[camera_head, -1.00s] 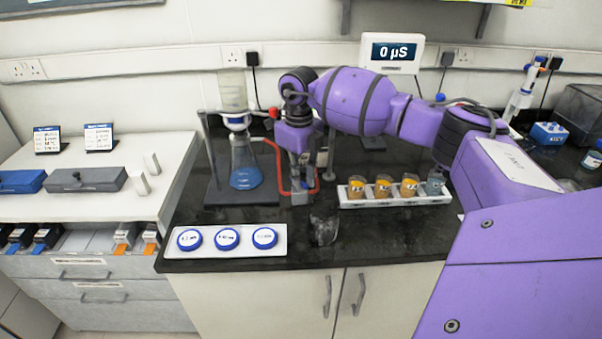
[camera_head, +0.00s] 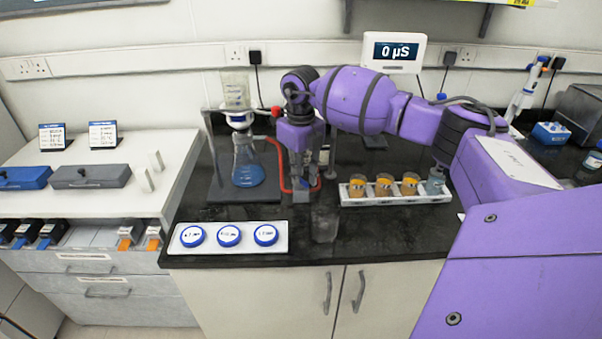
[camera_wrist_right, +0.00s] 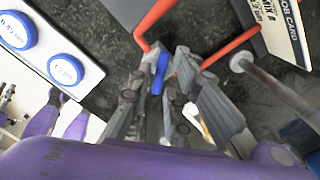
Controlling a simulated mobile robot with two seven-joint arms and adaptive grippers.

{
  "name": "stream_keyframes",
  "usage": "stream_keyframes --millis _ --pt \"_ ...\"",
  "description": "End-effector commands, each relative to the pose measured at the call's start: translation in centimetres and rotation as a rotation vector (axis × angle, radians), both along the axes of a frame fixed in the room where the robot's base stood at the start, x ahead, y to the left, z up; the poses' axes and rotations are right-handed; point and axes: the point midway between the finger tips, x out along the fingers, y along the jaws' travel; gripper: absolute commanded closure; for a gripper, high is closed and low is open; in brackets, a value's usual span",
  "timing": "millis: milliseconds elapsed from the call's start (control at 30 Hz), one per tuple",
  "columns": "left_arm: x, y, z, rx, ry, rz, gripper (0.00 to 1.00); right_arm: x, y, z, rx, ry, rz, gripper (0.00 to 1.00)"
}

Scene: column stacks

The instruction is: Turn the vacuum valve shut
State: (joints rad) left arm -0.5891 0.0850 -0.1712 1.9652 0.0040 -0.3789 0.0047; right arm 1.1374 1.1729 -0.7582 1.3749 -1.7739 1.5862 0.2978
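The vacuum valve shows in the right wrist view as a blue lever (camera_wrist_right: 160,73) in line with red tubing (camera_wrist_right: 154,20). My right gripper (camera_wrist_right: 170,58) is around it, one finger on either side. A gap shows between the fingers, and I cannot tell whether either touches the lever. In the head view my right gripper (camera_head: 301,192) points down at the bench, right of the flask with blue liquid (camera_head: 247,172). The valve is hidden there behind the fingers; the red tubing (camera_head: 284,178) shows beside them. My left gripper is not in view.
A glass beaker (camera_head: 324,223) stands just in front of my right gripper. A white tray with blue-rimmed discs (camera_head: 228,250) lies front left. A rack of orange-labelled jars (camera_head: 352,202) stands to the right. A metal post (camera_wrist_right: 275,88) rises close beside the gripper.

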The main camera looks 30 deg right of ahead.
Motion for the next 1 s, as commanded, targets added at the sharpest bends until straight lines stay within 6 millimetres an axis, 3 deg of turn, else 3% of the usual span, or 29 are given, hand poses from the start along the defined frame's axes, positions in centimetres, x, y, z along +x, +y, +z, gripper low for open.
stream_keyframes --millis 333,467,800,1000 --pt "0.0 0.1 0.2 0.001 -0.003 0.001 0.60 0.0 0.0 0.1 0.000 0.000 0.000 0.72" --pt "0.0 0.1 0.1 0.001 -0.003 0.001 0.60 0.1 0.0 1.1 -0.001 -0.002 0.000 0.72" --pt "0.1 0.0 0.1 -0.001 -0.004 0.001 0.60 0.1 0.0 8.0 -0.001 -0.004 0.000 0.72" --pt "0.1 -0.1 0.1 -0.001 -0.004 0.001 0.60 0.1 0.0 11.0 0.000 -0.002 0.000 0.72"
